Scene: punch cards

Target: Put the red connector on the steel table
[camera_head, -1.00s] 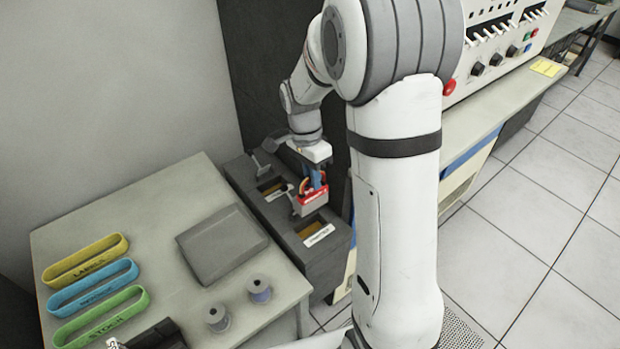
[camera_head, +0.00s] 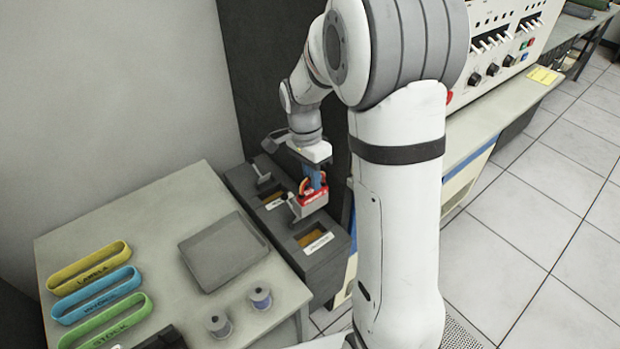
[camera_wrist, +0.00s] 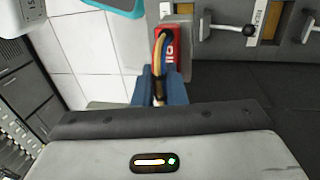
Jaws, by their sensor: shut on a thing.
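The red connector (camera_head: 315,197) has a grey lower part and a loop of coloured wires. It also shows in the wrist view (camera_wrist: 168,45). My gripper (camera_head: 315,177) is shut on it, with blue fingers (camera_wrist: 158,88) around the wired end. In the head view the connector appears over a dark grey unit (camera_head: 335,262) with open slots and levers; I cannot tell how far above it is. A grey table (camera_head: 150,215) stands at the left, and another grey table (camera_head: 585,22) shows at the top right. I cannot tell which is the steel one.
The left table holds a grey tray (camera_head: 222,250), yellow (camera_head: 90,268), blue (camera_head: 96,295) and green (camera_head: 105,322) labelled bins, and two spools (camera_head: 260,297). Its far part is bare. A switch console (camera_head: 500,45) stands right of my arm. The tiled floor there is clear.

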